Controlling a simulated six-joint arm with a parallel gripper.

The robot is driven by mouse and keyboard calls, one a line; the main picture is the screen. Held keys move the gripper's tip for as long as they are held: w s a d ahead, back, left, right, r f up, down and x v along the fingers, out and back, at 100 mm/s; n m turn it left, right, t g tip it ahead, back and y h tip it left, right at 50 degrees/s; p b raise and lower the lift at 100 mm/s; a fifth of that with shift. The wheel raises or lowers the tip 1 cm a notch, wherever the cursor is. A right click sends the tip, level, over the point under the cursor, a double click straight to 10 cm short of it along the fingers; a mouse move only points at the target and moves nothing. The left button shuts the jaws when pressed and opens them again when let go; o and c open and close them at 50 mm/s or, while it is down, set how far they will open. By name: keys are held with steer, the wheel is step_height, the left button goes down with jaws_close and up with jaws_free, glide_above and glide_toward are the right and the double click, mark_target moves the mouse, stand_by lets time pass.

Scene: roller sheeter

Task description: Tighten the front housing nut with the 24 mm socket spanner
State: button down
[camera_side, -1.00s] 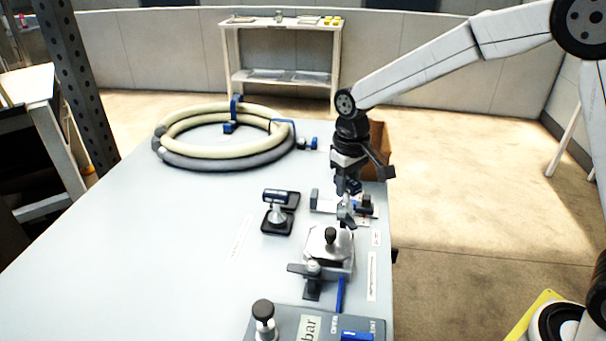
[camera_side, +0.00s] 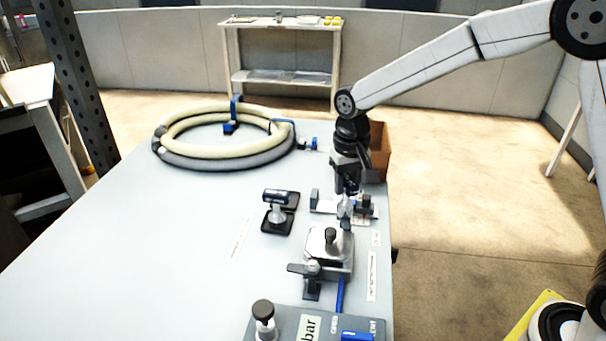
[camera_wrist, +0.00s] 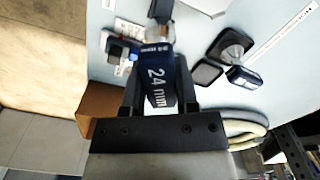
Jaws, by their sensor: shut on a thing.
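My gripper (camera_side: 348,186) points down at the right side of the bench. In the wrist view my gripper (camera_wrist: 158,88) is shut on the blue handle of the 24 mm socket spanner (camera_wrist: 157,86), whose "24 mm" label faces the camera. The spanner's metal shank (camera_side: 344,212) reaches down beside the grey metal housing (camera_side: 327,243) with a black knob. The front housing nut cannot be made out. The spanner's lower end is small and partly hidden, so I cannot tell whether its socket sits on the nut.
Another blue-topped tool (camera_side: 277,203) stands in a black holder on the left. A looped hose (camera_side: 175,160) lies behind. A grey panel with a black knob (camera_side: 263,309) is in front. A brown box (camera_side: 379,150) is behind my gripper. The bench's left part is clear.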

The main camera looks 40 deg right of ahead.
stand_by(0.4)
steer(key=shift+m, duration=1.3)
steer(key=shift+n, duration=0.4)
steer(key=shift+r, duration=1.55)
steer(key=shift+r, duration=2.4)
